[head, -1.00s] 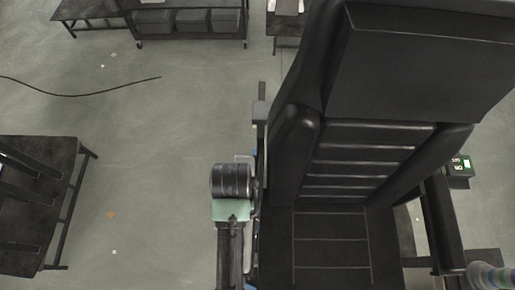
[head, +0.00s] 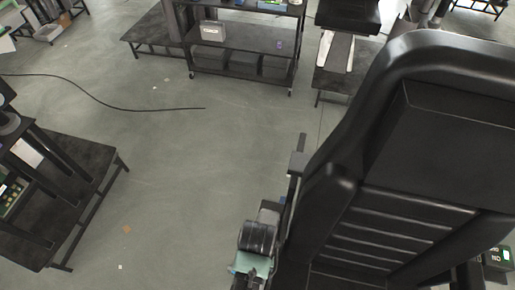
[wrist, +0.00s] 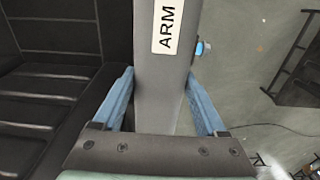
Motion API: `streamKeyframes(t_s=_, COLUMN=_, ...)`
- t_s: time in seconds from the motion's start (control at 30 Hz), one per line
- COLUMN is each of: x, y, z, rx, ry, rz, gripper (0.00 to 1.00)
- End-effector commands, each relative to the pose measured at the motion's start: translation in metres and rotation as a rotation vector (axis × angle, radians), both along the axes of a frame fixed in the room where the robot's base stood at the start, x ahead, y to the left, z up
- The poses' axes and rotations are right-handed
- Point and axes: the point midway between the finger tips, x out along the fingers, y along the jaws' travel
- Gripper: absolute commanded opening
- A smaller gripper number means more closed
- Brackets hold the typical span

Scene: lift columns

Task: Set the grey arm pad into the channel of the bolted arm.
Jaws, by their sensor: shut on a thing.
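The grey arm pad (wrist: 163,105), with a white label reading "ARM", runs between the two blue fingers of my gripper (wrist: 160,75) in the wrist view. The fingers are shut on its sides. In the head view my dark wrist (head: 257,238) is low in the picture, beside the left side of the black chair (head: 345,195). A narrow dark grey part (head: 298,163) stands out along that side of the chair, beyond my wrist; I cannot tell whether it is the bolted arm. The channel cannot be made out in either view.
A blue knob (wrist: 203,48) shows beside the pad in the wrist view. A dark low table (head: 75,190) stands at the left and a shelf cart (head: 245,50) at the back. A black cable (head: 130,105) lies on the floor. The floor left of the chair is mostly clear.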

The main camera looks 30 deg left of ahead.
Motion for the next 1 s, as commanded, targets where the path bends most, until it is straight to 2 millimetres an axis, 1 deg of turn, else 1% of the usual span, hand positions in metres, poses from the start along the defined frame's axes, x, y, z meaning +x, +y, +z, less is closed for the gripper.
streamKeyframes(t_s=0.33, x=0.001, y=0.000, z=-0.007, rx=0.001, ry=-0.002, rz=0.000, gripper=0.00)
streamKeyframes(t_s=0.77, x=0.001, y=0.000, z=-0.008, rx=0.001, ry=-0.002, rz=0.000, gripper=0.00)
streamKeyframes(t_s=1.0, x=0.000, y=0.000, z=-0.012, rx=0.000, ry=-0.001, rz=0.000, gripper=0.00)
